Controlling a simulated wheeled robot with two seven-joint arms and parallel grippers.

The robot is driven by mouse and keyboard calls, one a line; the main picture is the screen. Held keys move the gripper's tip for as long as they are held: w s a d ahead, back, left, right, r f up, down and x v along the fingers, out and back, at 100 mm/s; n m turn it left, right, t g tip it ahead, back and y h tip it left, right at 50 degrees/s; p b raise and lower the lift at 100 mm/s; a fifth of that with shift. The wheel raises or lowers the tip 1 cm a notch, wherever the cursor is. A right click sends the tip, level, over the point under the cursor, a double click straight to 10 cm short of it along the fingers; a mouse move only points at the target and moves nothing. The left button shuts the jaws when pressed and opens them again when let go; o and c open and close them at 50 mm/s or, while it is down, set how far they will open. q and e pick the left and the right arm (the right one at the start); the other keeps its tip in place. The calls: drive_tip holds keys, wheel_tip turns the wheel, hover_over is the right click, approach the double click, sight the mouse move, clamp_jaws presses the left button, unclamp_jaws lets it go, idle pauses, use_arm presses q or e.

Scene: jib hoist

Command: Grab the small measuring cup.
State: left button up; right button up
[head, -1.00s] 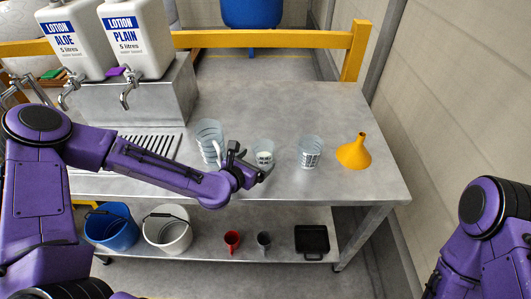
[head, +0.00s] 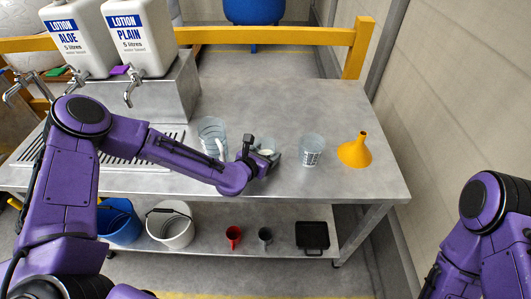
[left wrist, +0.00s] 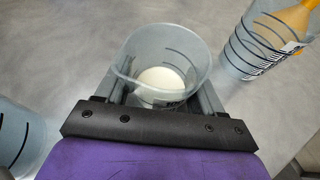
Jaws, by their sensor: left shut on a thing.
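The small measuring cup (head: 266,148) is clear with dark markings and stands on the steel table between two larger clear cups. My left gripper (head: 264,160) is at this cup and partly hides it. In the left wrist view the small cup (left wrist: 165,50) sits between the two fingers of my left gripper (left wrist: 163,92), which is shut on it. Something white and round shows inside the cup. My right arm shows at the right edge of the head view, but its gripper is out of frame.
A larger jug (head: 212,136) with a pale handle stands left of my gripper. A marked clear cup (head: 312,151) and a yellow funnel (head: 355,150) stand to the right. Two lotion containers (head: 139,38) with taps sit at the back left. The table's back right is clear.

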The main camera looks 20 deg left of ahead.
use_arm(q)
drive_tip(key=shift+r, duration=0.75)
drive_tip(key=s+a+r+p, duration=0.5)
drive_tip(key=s+r+p, duration=0.2)
drive_tip(key=s+r, duration=0.4)
drive_tip(key=shift+v, duration=1)
